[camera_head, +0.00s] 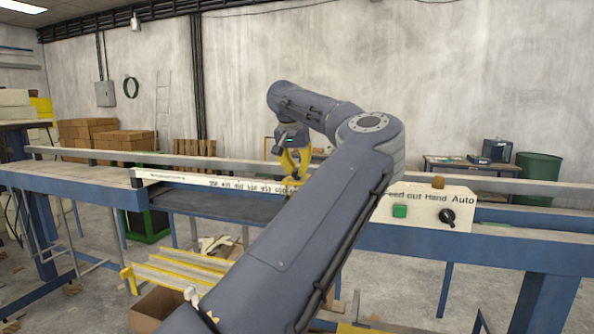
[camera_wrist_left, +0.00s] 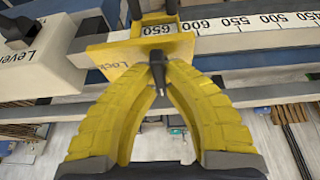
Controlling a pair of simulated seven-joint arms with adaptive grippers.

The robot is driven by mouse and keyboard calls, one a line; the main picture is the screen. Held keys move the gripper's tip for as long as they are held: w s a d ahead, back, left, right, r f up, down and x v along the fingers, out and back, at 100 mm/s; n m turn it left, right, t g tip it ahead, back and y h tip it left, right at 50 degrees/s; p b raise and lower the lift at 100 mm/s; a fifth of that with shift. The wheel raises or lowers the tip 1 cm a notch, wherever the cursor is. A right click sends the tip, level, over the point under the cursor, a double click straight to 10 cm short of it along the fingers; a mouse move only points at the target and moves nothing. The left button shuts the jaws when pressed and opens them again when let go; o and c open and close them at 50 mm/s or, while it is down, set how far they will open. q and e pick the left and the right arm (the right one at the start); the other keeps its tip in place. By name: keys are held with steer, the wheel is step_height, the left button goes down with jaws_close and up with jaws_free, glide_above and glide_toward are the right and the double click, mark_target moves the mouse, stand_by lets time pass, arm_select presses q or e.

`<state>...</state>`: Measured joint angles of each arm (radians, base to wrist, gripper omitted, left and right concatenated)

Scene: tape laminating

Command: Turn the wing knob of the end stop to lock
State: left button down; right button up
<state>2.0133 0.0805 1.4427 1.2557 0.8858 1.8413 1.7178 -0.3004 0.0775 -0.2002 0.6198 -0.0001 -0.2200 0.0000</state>
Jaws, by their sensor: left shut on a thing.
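The yellow end stop (camera_wrist_left: 112,54) sits on the scale rail in the left wrist view, with the word "Lock" on its face and 650 in its window. Its dark wing knob (camera_wrist_left: 157,72) stands out between my yellow fingertips. My left gripper (camera_wrist_left: 157,66) is shut on the knob, with a finger on each side. In the head view my left gripper (camera_head: 291,178) is small, at the rail behind my large arm. The end stop and the knob cannot be told apart from the fingers there. My right gripper is not in view.
The white scale rail (camera_wrist_left: 250,24) runs right from the end stop. A pale box marked "Lever" (camera_wrist_left: 38,62) stands close on its left. In the head view a control box (camera_head: 425,208) with a green button and black switch stands right of my arm.

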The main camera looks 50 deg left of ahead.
arm_select(q)
steer(key=m, duration=0.2)
steer(key=m+h, duration=0.1)
steer(key=m, duration=0.1)
steer(key=shift+t+h, duration=0.3)
steer(key=m+h, duration=0.1)
steer(key=m, duration=0.3)
steer(key=shift+m+h, duration=0.3)
steer(key=shift+h, duration=0.1)
steer(key=m, duration=0.2)
steer(key=m+h, duration=0.1)
steer(key=m, duration=0.1)
steer(key=shift+m+g+h, duration=0.3)
steer(key=shift+g, duration=0.1)
steer(key=shift+m+g+h, duration=0.6)
steer(key=shift+m, duration=1.6)
steer(key=c, duration=1.5)
jaws_free()
steer(key=shift+o, duration=0.2)
